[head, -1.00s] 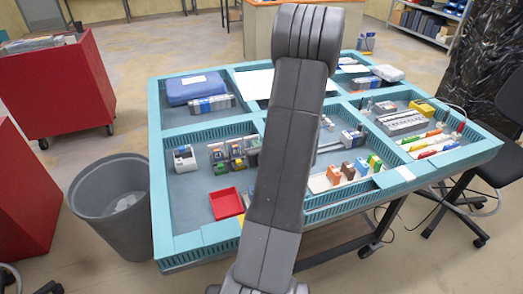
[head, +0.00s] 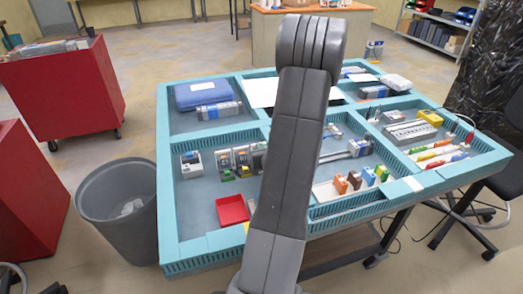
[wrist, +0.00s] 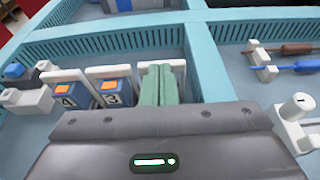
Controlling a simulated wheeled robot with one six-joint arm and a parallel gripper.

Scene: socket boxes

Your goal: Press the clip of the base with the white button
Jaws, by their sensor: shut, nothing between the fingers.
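My gripper (wrist: 160,85) is shut and empty in the wrist view, its green fingers together in front of a white base (wrist: 179,72). The fingers hide most of that base, including any button or clip, and I cannot tell whether they touch it. To its left stand two white bases with blue blocks and orange tops, marked 3 (wrist: 112,90) and 4 (wrist: 68,92). In the head view the row of bases (head: 225,160) stands left of my arm, which hides the gripper. I cannot make out a white button for certain.
A grey-white block (wrist: 25,97) stands left of the row, and a white block with a round knob (wrist: 298,107) stands close on the right. Teal divider walls (wrist: 130,35) run behind the bases. A red tray (head: 232,210) lies in the same compartment.

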